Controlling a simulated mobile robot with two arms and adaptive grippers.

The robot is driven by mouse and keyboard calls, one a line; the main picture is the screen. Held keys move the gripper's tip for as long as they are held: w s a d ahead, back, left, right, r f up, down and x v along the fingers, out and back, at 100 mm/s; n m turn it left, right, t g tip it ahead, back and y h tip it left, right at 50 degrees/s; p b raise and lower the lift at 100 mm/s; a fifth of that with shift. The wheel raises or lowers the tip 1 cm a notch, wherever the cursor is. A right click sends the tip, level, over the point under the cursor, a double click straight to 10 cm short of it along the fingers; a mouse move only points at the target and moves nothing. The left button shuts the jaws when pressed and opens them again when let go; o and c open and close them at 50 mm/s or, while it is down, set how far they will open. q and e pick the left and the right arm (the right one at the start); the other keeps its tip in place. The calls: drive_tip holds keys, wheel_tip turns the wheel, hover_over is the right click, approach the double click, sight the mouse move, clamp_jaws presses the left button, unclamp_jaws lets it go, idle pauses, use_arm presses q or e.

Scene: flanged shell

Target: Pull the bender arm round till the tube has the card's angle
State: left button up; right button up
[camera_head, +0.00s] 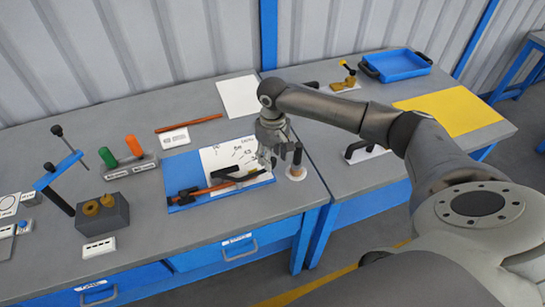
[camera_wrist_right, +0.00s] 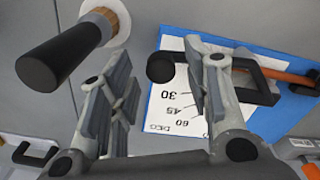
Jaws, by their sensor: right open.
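The tube bender lies on a blue board (camera_head: 180,172) near the table's front, with a white degree scale (camera_head: 222,157) on it. In the wrist view the scale (camera_wrist_right: 182,97) reads 30, 45 and 60. A copper-coloured tube (camera_head: 208,189) lies in the bender; part of it shows in the wrist view (camera_wrist_right: 288,76). The black bender arm (camera_head: 240,177) reaches right toward my gripper. Its round black knob (camera_wrist_right: 160,67) appears between the fingers, nearer the right one; contact cannot be told. My right gripper (camera_head: 272,152) is open. My left gripper is out of view.
A black-handled tool (camera_head: 297,160) stands on a white disc just right of my gripper; it also shows in the wrist view (camera_wrist_right: 60,52). Behind the board lie a small white card (camera_head: 174,138) and another copper-coloured rod (camera_head: 190,123). A block with green and orange handles (camera_head: 130,165) stands left.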

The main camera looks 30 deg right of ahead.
drive_tip(key=shift+f, duration=0.9)
drive_tip(key=shift+c, duration=0.3)
clamp_jaws()
